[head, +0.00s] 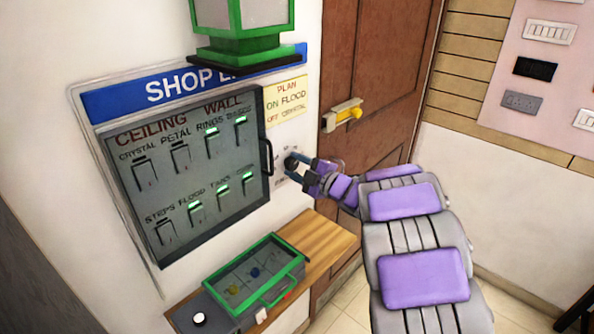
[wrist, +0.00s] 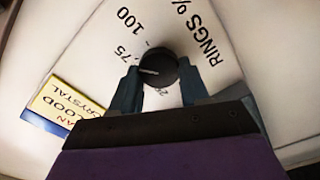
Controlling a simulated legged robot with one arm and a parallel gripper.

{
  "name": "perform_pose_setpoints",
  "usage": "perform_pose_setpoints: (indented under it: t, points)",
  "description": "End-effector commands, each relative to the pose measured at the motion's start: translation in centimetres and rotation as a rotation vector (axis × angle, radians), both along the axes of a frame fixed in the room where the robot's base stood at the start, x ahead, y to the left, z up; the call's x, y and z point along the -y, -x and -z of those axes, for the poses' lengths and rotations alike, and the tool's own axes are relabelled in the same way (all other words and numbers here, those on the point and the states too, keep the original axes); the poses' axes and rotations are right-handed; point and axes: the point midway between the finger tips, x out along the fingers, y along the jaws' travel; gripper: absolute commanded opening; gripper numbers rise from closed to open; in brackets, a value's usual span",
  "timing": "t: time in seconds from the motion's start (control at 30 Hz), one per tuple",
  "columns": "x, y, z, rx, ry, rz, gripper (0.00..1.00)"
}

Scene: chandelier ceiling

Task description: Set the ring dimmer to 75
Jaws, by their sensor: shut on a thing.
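The ring dimmer is a round black knob (wrist: 160,60) on a white plate marked "RINGS %" (wrist: 198,36). In the head view the knob (head: 291,161) sits on the wall right of the switch panel. My gripper (wrist: 158,75) is shut on the knob, with one dark finger on each side; it also shows in the head view (head: 298,168). A pale pointer line on the knob points left, a little below the "75" mark (wrist: 122,53). The "100" mark (wrist: 137,20) is above it. The marks behind my left finger are hidden.
The grey switch panel (head: 203,183) has lit green lamps on several switches. A green lantern (head: 242,40) hangs above it. A green-framed tray (head: 210,280) lies on the wooden shelf (head: 322,240) below.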

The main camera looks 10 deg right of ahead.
Motion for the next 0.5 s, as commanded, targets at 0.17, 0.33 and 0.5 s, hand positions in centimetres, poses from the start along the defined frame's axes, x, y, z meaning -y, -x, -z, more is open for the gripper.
perform_pose_setpoints:
  t: [0.17, 0.33, 0.5]
  points:
    - [-0.06, 0.04, 0.15, 0.002, 0.009, -0.002, 0.15]
    - [-0.07, 0.05, 0.17, 0.002, 0.009, -0.002, 0.15]
    - [-0.07, 0.05, 0.2, 0.002, 0.009, -0.002, 0.51]
